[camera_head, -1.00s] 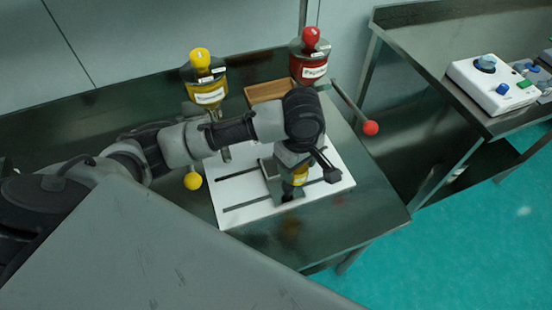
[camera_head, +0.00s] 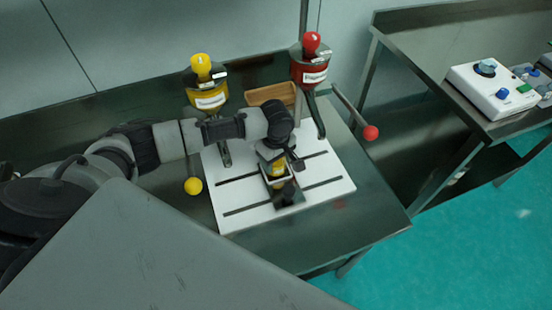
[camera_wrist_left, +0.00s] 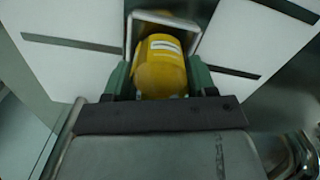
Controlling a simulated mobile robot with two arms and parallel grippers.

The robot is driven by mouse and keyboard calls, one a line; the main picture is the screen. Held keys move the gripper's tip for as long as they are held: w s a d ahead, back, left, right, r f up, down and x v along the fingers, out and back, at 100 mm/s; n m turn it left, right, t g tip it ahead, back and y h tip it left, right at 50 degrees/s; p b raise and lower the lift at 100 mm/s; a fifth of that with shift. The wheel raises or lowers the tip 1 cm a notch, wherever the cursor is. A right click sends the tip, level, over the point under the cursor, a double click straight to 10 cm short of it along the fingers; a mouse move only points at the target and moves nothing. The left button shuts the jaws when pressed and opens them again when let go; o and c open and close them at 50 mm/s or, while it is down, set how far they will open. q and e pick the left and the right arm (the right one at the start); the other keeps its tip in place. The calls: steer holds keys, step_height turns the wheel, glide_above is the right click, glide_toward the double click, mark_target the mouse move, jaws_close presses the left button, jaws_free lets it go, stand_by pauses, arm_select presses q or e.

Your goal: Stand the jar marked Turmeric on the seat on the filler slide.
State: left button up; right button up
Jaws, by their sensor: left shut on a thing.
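My left gripper (camera_head: 278,180) is shut on the yellow jar (camera_head: 275,169), which also shows between the fingers in the left wrist view (camera_wrist_left: 160,68). A white label band crosses the jar; I cannot read it. The filler slide's seat, a square metal frame (camera_wrist_left: 133,32), lies at the jar's far end in the left wrist view, and the jar overlaps it. I cannot tell whether the jar touches the seat's floor. In the head view my wrist hides much of the seat. My right gripper is not in view.
The white slotted plate (camera_head: 235,211) lies on the steel table. The yellow filler (camera_head: 208,84) with its yellow-knobbed lever (camera_head: 193,186) and the red filler (camera_head: 311,66) with its red-knobbed lever (camera_head: 370,132) stand behind. A wooden tray (camera_head: 257,97) sits between them. A control box (camera_head: 490,87) is on the right table.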

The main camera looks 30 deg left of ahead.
arm_select(q)
steer(key=shift+f, duration=0.15)
steer(key=o, duration=1)
step_height(320, 180, up, 12)
stand_by(0.6)
